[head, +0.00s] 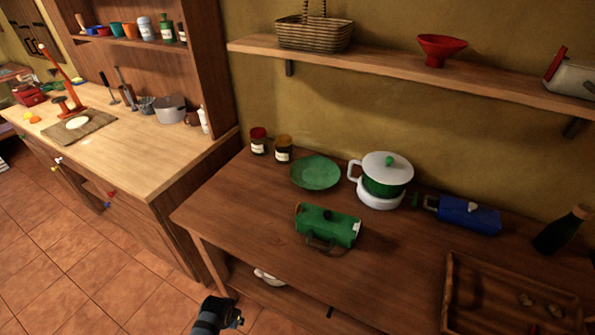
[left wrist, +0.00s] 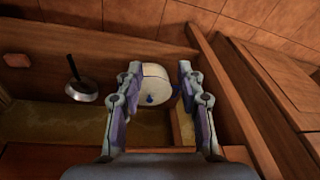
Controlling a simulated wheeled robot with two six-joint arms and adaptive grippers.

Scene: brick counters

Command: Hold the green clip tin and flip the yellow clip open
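The green clip tin (head: 327,227) lies on the dark wooden counter (head: 240,205), near its front edge, with a dark handle loop on its front side. A small yellowish spot shows at its left end; I cannot tell whether this is the yellow clip or whether it is open. My left gripper (left wrist: 157,72) is open and empty in the left wrist view, its two fingers apart. A white rounded object (left wrist: 153,92) shows beyond and between the fingers, and I cannot tell whether they touch it. The tin does not show in that view. My right gripper is not in view.
Behind the tin are a green plate (head: 316,173), a white-and-green lidded pot (head: 384,180) and two jars (head: 283,150). A blue tin (head: 468,214), a dark bottle (head: 562,232) and a wooden tray (head: 450,290) stand right. A shelf (head: 400,72) hangs above. Counter left of the tin is clear.

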